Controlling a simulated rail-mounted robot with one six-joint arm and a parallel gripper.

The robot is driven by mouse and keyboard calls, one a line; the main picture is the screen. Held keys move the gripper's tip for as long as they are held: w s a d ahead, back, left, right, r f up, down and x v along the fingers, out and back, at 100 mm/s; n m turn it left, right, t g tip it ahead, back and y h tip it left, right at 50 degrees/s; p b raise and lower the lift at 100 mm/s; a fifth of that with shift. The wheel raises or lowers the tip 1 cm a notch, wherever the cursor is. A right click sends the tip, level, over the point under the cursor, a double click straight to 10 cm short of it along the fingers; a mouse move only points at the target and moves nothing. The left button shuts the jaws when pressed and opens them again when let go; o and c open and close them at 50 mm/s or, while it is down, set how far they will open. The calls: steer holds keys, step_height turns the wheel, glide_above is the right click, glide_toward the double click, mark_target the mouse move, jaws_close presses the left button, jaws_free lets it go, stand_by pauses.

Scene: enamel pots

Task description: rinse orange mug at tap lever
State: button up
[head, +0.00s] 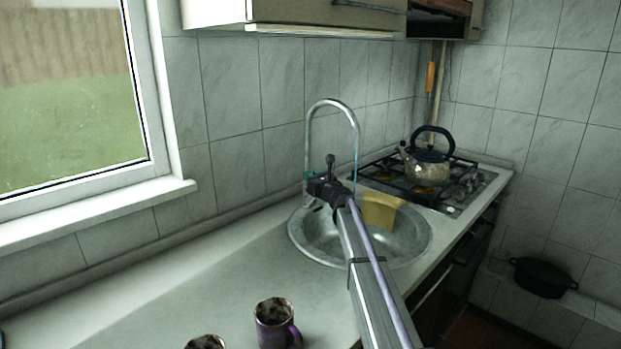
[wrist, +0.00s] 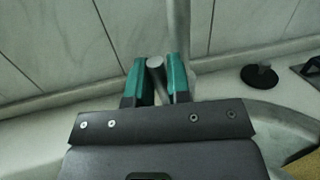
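No clearly orange mug shows. A purple mug (head: 275,326) with dark stains inside stands upright on the counter. A second mug (head: 205,342) is cut off by the bottom edge, so its body colour is hidden. The tall curved tap (head: 335,103) stands behind the round metal sink (head: 413,243). A thin bluish line, which looks like water, hangs below its spout. My gripper (head: 309,188) is beside the tap's base. In the wrist view its teal fingers (wrist: 156,78) are close together around the grey round-ended tap lever (wrist: 156,63), seemingly touching both sides.
A yellow block-like object (head: 381,211) is in the sink. A black knobbed item (wrist: 260,76) stands right of the tap. A kettle (head: 427,170) sits on the gas hob (head: 465,190). The tiled wall and window sill (head: 100,210) bound the counter. The counter left of the sink is mostly clear.

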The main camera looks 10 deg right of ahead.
steer(key=shift+o, duration=1.4)
steer(key=b+v, duration=0.1)
steer(key=v, duration=0.9)
steer(key=shift+s, duration=0.4)
steer(key=shift+d, duration=0.15)
